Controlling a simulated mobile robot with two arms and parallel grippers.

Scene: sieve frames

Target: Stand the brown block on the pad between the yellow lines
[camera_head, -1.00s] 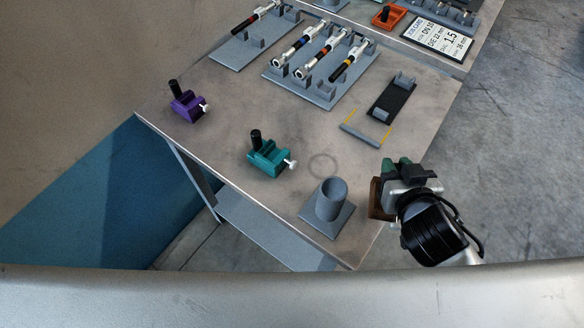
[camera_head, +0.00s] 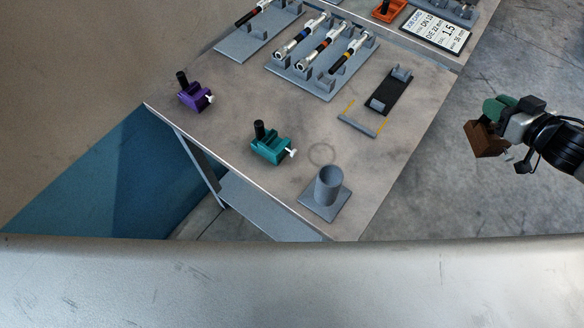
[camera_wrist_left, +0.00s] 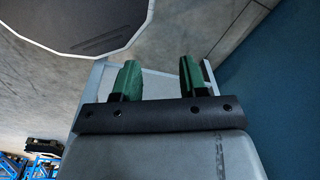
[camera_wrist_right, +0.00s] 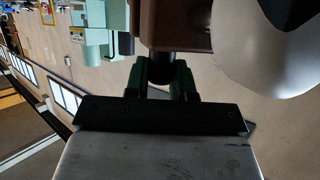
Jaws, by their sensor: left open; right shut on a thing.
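The brown block (camera_head: 484,140) hangs in my right gripper (camera_head: 498,112), off the right side of the table, over the floor. In the right wrist view the green fingers (camera_wrist_right: 164,78) are closed on a dark round stem under the brown block (camera_wrist_right: 180,22). Two short yellow lines (camera_head: 383,128) lie on the table, with a grey bar (camera_head: 357,126) along their near ends. No block stands between them. My left gripper (camera_wrist_left: 160,80) is open and empty in the left wrist view; it is out of the head view.
A black plate with grey brackets (camera_head: 382,103) lies just behind the yellow lines. A grey cup on a square base (camera_head: 327,187) stands at the near corner. Teal (camera_head: 270,148) and purple (camera_head: 195,97) clamp-like blocks stand left. Racks of tools (camera_head: 318,85) fill the back.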

